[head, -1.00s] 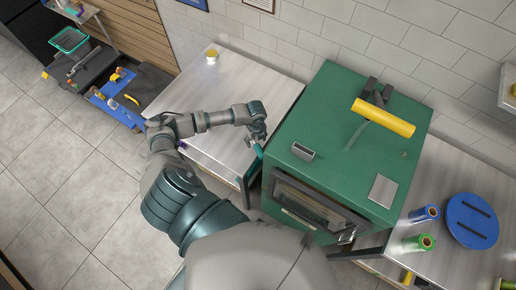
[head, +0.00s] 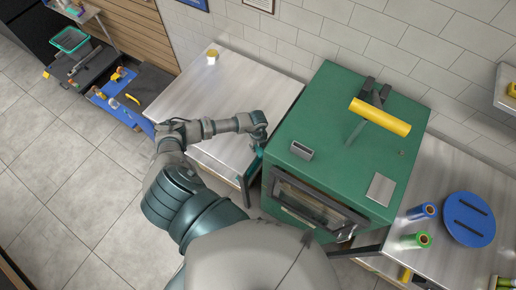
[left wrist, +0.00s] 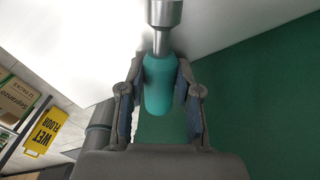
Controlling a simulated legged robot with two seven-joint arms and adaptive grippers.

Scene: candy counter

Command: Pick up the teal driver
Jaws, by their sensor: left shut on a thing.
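The teal driver (left wrist: 159,85) has a rounded teal handle and a metal collar, which shows at the top of the left wrist view. My left gripper (left wrist: 160,100) is shut on its handle, with one finger on each side. In the head view my left gripper (head: 257,138) is beside the left side of the green cabinet (head: 335,110), over the right part of the pale counter. There the driver is a small teal strip (head: 256,160) below the fingers, partly hidden. My right gripper does not show.
A yellow roll (head: 380,117) lies across a dark stand on the cabinet. A blue disc (head: 469,219) and blue and green spools (head: 417,240) are on the right counter. A small yellow-topped item (head: 212,54) stands on the left counter (head: 235,90), otherwise mostly bare.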

